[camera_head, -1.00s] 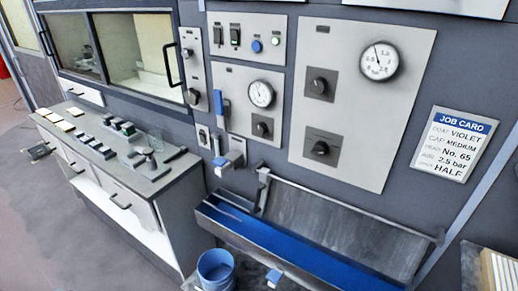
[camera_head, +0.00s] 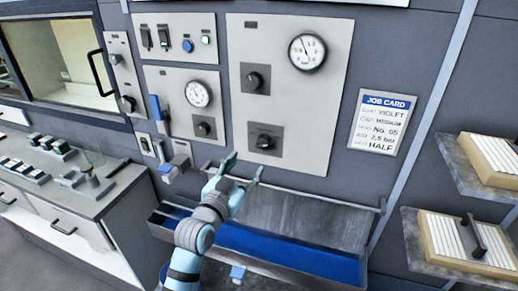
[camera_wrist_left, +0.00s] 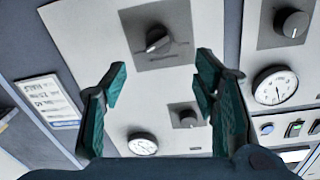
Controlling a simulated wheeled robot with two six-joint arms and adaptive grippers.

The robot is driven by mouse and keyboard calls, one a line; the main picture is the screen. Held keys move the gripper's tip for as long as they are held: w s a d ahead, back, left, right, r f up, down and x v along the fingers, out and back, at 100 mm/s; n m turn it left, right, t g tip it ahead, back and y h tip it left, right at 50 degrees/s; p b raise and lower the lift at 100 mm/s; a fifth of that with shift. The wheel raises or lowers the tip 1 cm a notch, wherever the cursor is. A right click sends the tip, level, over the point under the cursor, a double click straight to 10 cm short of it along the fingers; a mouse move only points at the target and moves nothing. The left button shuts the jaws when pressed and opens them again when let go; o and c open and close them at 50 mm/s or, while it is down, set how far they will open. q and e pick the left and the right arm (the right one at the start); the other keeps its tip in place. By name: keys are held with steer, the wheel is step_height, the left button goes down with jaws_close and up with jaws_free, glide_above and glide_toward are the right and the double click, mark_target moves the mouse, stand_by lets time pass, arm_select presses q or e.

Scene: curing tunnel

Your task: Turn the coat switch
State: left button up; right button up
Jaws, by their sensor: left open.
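The large light-grey panel (camera_head: 305,100) carries two dark knobs on dark square plates. The lower knob (camera_head: 264,141) shows in the left wrist view (camera_wrist_left: 158,40) with a pale pointer mark and a scale line. The upper knob (camera_head: 254,79) shows there too (camera_wrist_left: 188,118). Their lettering is too small to read, so I cannot tell which is the coat switch. My left gripper (camera_head: 247,165) is open and empty, just below the lower knob in the head view and apart from it. In the wrist view the lower knob lies beyond the open fingers (camera_wrist_left: 160,75).
A job card (camera_head: 383,122) reads violet. A smaller panel with a gauge (camera_head: 197,94) and knob (camera_head: 204,126) is at left. A trough (camera_head: 290,252) with a blue interior lies below. Shelves with trays (camera_head: 430,247) stand at right, a counter (camera_head: 110,195) at left.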

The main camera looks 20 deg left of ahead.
mark_target(261, 147)
arm_select(q)
steer(key=w, duration=0.3)
steer(key=w+d, duration=0.1)
steer(key=w, duration=0.5)
steer(key=shift+w+d+f, duration=0.1)
steer(key=shift+d+f, duration=0.1)
steer(key=shift+w+r+b, duration=0.1)
steer(key=shift+w+b, duration=0.2)
steer(key=shift+w, duration=0.25)
steer(key=shift+c, duration=0.6)
steer(key=c, duration=1.1)
steer(key=shift+o, duration=0.2)
